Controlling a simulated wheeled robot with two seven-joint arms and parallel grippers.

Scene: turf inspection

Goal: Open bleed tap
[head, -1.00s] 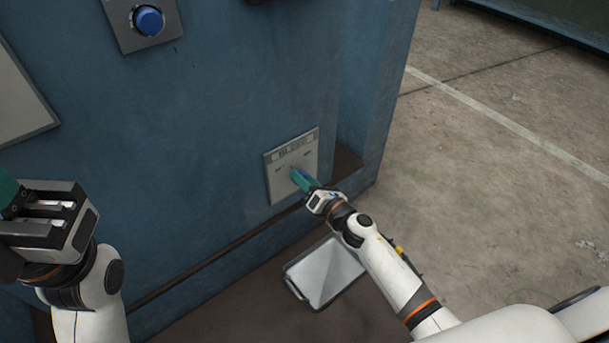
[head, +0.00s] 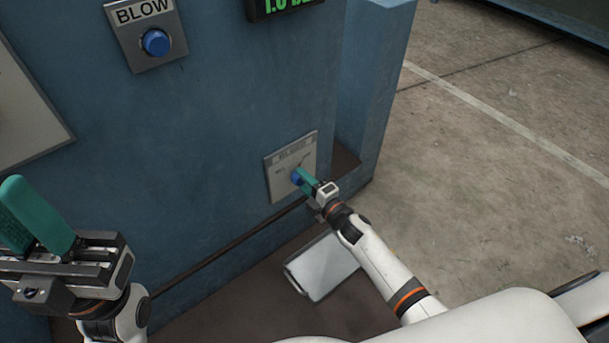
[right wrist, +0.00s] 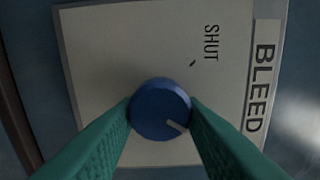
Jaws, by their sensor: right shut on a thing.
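The bleed tap is a round blue knob (right wrist: 159,109) with a white pointer line, on a pale plate (right wrist: 100,60) marked BLEED and SHUT. In the right wrist view the pointer aims to the lower right, away from the word SHUT. My right gripper (right wrist: 160,114) is shut on the knob, one teal finger on each side. In the head view the knob (head: 297,178) shows beside the right gripper (head: 305,181) on the blue wall's plate.
A blue button (head: 156,42) under a BLOW label sits higher on the blue wall (head: 220,110). A black display (head: 285,6) with green digits is cut off at the top. A pale tray (head: 322,268) lies below the plate. Open concrete floor (head: 490,180) is at the right.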

